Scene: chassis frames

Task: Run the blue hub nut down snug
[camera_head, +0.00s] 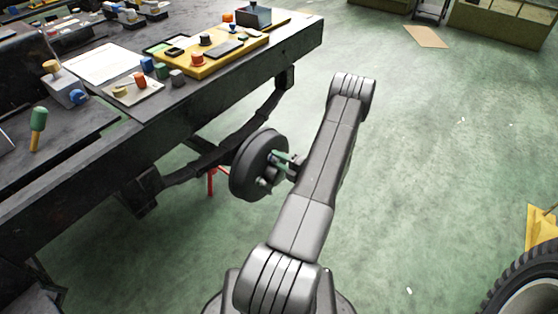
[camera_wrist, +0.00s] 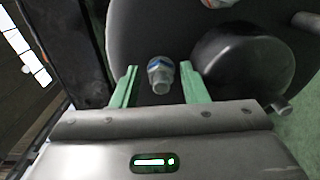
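The hub (camera_head: 252,170) is a dark round disc beside the bench, and its dark face fills much of the wrist view (camera_wrist: 130,40). The blue hub nut (camera_wrist: 160,70) is a silver nut with a blue band, sitting on a stud that pokes out towards me. My gripper (camera_wrist: 160,84) has two green fingers, one on each side of the nut, with a visible gap on both sides. It is open and not touching the nut. In the head view my gripper (camera_head: 284,160) is at the hub's face, partly hidden by my arm. How far the nut is from the hub face is unclear.
A round dark boss (camera_wrist: 242,65) bulges right of the nut. A bare stud (camera_wrist: 306,20) and a partly cut-off fitting (camera_wrist: 218,3) show nearby. The cluttered bench (camera_head: 200,105) stands left.

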